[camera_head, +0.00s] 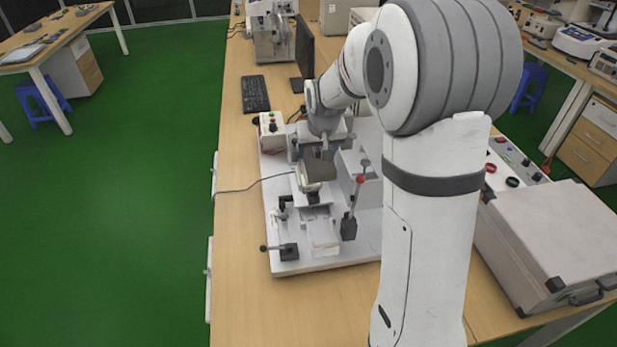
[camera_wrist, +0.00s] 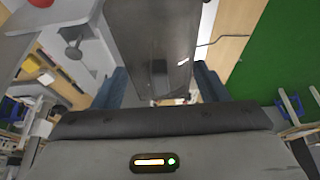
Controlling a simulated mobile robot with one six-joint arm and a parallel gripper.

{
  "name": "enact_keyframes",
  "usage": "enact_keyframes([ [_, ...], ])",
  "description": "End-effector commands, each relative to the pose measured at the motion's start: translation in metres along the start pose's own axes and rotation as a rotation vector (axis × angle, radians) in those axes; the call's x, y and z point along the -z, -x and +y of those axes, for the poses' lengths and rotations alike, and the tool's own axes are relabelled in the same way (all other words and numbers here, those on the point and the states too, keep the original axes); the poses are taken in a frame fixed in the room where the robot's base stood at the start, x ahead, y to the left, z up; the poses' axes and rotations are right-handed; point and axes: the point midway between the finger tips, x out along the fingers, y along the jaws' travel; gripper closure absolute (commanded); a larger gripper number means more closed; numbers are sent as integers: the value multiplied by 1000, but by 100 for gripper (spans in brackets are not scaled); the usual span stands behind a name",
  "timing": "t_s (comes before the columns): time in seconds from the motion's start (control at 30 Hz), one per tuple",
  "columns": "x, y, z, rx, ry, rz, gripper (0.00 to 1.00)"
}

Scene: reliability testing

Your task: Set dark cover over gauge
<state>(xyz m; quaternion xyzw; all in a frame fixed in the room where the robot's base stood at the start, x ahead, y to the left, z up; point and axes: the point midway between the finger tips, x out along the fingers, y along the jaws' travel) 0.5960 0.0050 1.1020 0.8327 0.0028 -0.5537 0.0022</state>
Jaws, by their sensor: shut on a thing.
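The dark cover (camera_head: 319,168) is a dark grey box-like piece in my gripper (camera_head: 322,148), above the middle of the test fixture. In the wrist view the cover (camera_wrist: 152,35) fills the space between the two blue fingers of my gripper (camera_wrist: 160,86), which are shut on it. A pale block (camera_head: 313,200) shows just under and in front of the cover. Whether the cover touches it, I cannot tell. I cannot clearly make out the gauge; the cover and my arm hide part of the fixture.
A keyboard (camera_head: 255,93) and monitor (camera_head: 304,55) stand behind. A grey case (camera_head: 550,235) lies at right. The bench's left strip is mostly clear, crossed by a cable.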

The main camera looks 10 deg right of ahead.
Motion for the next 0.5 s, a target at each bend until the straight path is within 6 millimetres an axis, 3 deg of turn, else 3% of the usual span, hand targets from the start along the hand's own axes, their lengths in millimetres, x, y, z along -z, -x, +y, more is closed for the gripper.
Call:
enact_keyframes([
  [0.1, -8, -20, 2, -2, -4, -1, 56],
  [0.5, -29, -69, 3, -2, -6, 0, 56],
])
